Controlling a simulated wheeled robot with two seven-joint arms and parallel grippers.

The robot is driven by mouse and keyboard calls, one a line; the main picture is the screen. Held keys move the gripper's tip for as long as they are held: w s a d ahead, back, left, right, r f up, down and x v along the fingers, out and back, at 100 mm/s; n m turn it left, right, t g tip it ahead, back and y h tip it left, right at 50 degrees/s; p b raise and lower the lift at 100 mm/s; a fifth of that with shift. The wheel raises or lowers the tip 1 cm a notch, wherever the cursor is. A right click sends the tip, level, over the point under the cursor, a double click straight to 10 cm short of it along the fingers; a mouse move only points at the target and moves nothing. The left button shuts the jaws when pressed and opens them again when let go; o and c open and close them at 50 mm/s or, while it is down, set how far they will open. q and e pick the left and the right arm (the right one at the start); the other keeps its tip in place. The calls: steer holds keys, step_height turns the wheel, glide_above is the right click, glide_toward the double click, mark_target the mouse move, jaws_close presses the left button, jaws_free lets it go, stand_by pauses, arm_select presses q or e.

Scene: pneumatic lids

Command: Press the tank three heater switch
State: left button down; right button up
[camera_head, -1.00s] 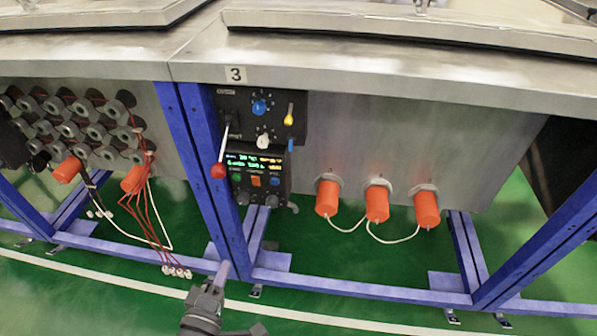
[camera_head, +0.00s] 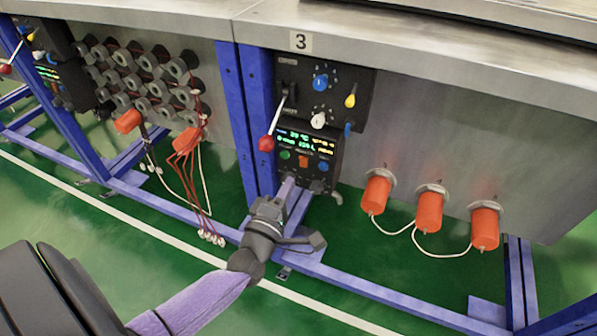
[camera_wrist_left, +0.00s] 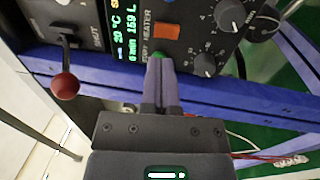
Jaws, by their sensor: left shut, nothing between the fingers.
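The tank three control panel (camera_head: 306,146) hangs under the "3" label (camera_head: 301,41), with a lit display (camera_head: 305,142). Below the display are a green button (camera_head: 285,155), an orange switch (camera_head: 304,162) and a blue knob (camera_head: 323,166). In the left wrist view the orange switch (camera_wrist_left: 167,32) lies beside the printed word HEATER. My left gripper (camera_head: 288,182) is shut and empty, its tips just below the panel's lower controls. In the wrist view its fingertips (camera_wrist_left: 160,62) partly cover the green button (camera_wrist_left: 157,54); contact cannot be told. My right gripper is not in view.
A lever with a red knob (camera_head: 266,143) sticks out left of the display. A blue frame post (camera_head: 258,120) stands beside the panel. Orange plugs (camera_head: 429,211) with white cables are at the right. Red cables (camera_head: 196,190) hang at the left.

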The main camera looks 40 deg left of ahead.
mark_target(302, 160)
arm_select(q)
steer(key=b+x, duration=0.1)
steer(key=x, duration=0.3)
steer(key=shift+w+a, duration=0.1)
steer(key=shift+w, duration=0.4)
